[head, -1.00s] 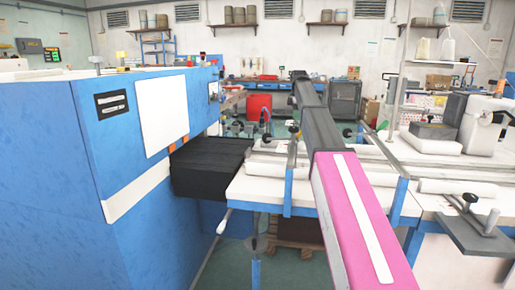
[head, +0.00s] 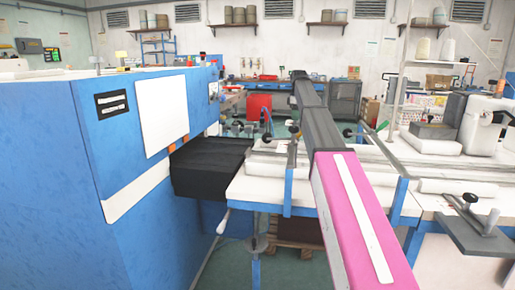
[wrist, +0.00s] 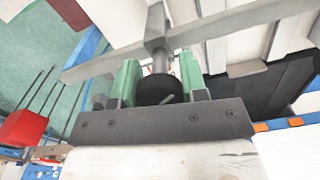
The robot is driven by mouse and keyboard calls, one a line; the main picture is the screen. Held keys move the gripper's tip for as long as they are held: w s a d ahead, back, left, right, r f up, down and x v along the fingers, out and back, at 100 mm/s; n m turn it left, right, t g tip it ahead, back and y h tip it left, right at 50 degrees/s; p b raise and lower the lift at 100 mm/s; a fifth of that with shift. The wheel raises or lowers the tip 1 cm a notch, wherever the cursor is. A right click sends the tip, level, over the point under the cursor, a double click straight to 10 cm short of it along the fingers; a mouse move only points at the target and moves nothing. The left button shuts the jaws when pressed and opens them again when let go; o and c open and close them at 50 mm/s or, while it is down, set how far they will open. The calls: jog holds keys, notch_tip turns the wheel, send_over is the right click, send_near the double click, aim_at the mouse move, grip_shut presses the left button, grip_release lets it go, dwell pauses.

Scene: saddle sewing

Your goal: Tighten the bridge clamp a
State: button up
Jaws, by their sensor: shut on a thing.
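In the wrist view, my gripper (wrist: 158,86) has two green-padded fingers, one on each side of a round black knob (wrist: 158,90). The fingers are shut on this knob of the bridge clamp. A grey metal shaft runs from the knob through a long flat grey bar (wrist: 225,22), which crosses the view diagonally. I cannot read a letter on the clamp. In the head view, my arm reaches away over the white-topped bench, and my gripper cannot be made out there. A clamp post with a dark knob (head: 293,131) stands beside my arm.
A black block (head: 212,166) lies between the blue machine (head: 60,150) at left and the white bench (head: 262,186). A red bin (head: 259,106) stands behind. A white sewing machine (head: 485,122) and a dark plate with a handle (head: 475,222) are at right.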

jog(key=shift+m, duration=0.7)
jog(key=shift+m, duration=1.3)
jog(key=shift+m, duration=0.7)
jog(key=o, duration=1)
jog(key=shift+r, duration=2.5)
